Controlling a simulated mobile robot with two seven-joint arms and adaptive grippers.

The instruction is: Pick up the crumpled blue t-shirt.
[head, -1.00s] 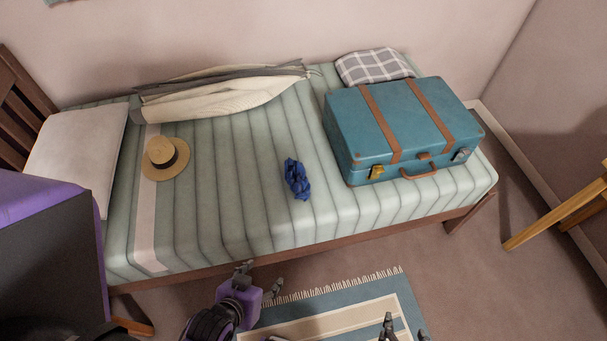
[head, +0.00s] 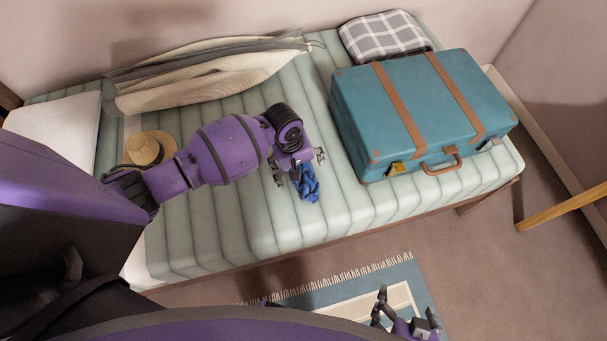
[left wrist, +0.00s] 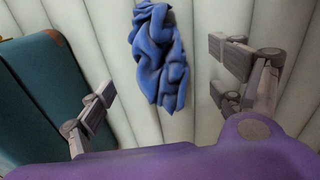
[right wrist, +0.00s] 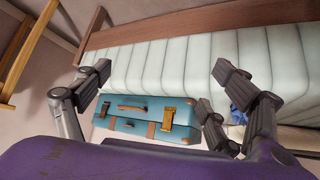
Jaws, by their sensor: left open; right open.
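The crumpled blue t-shirt (head: 309,188) lies on the striped mattress, left of the suitcase. My left gripper (head: 299,168) is over it and hides part of it in the head view. In the left wrist view the t-shirt (left wrist: 160,58) shows between the two spread, empty fingers, whose grip has not closed on it. My right gripper (head: 407,306) is open and empty, low over the rug in front of the bed. In the right wrist view a bit of the t-shirt (right wrist: 237,114) shows beside one finger.
A teal suitcase (head: 415,112) stands on the bed close to the right of my left gripper. A straw hat (head: 147,150), a cream-and-grey garment (head: 210,78), a white pillow (head: 62,130) and a checked cushion (head: 385,36) also lie there. A fringed rug (head: 345,291) is on the floor.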

